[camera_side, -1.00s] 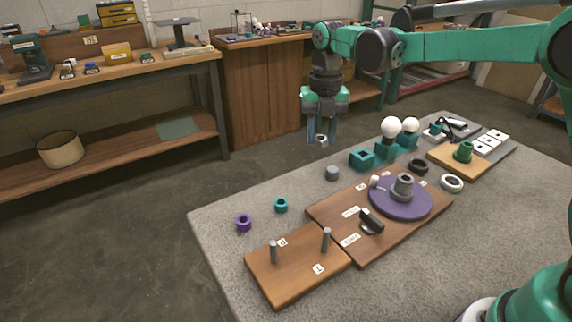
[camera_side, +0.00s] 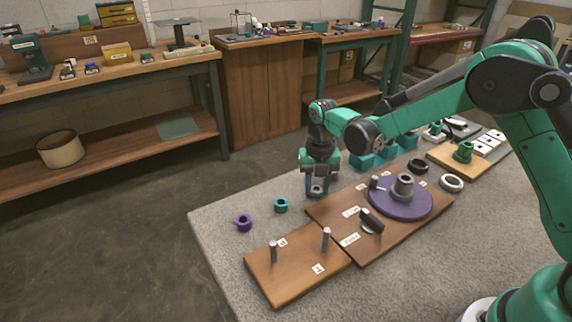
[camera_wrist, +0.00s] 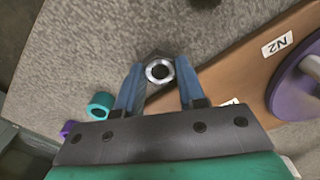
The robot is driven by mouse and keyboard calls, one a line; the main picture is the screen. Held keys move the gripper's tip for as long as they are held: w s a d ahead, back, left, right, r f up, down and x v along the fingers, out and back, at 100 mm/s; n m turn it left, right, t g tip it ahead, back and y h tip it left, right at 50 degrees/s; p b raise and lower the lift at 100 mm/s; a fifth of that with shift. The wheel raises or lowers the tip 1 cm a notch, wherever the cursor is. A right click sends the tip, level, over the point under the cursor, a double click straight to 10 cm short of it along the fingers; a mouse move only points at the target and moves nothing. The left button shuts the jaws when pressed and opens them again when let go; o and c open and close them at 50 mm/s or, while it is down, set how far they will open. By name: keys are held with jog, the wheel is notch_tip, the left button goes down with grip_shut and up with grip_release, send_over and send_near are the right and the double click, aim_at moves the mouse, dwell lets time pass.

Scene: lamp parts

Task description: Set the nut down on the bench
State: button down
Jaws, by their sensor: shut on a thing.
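My gripper (camera_side: 318,190) is low over the grey bench (camera_side: 225,250), between the small teal ring and the wooden board. In the wrist view my gripper (camera_wrist: 160,80) has its blue fingers shut on the nut (camera_wrist: 159,70), a small metallic ring with a bright rim and a dark outer body. The nut sits at the fingertips with its hole facing the camera.
A teal ring (camera_side: 281,205) and a purple ring (camera_side: 243,222) lie left of my gripper. A wooden board (camera_side: 335,215) with a purple disc (camera_side: 400,200) is to the right. A board with two pegs (camera_side: 298,270) is in front.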

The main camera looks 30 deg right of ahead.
jog(key=shift+f, duration=0.15)
jog(key=c, duration=0.5)
grip_release()
notch_tip(320, 180, up, 12)
jog(key=shift+s+d+r+m+t, duration=0.2)
jog(key=shift+s+m+t, duration=1.6)
jog(key=shift+m, duration=3.2)
jog(key=shift+s+a+r+m+t, duration=0.1)
jog(key=shift+s+r+m+t, duration=0.4)
jog(key=shift+s+m, duration=3.5)
jog(key=shift+s+d+r+m+t, duration=0.15)
jog(key=shift+s+m+t, duration=1.2)
jog(key=shift+m, duration=4.65)
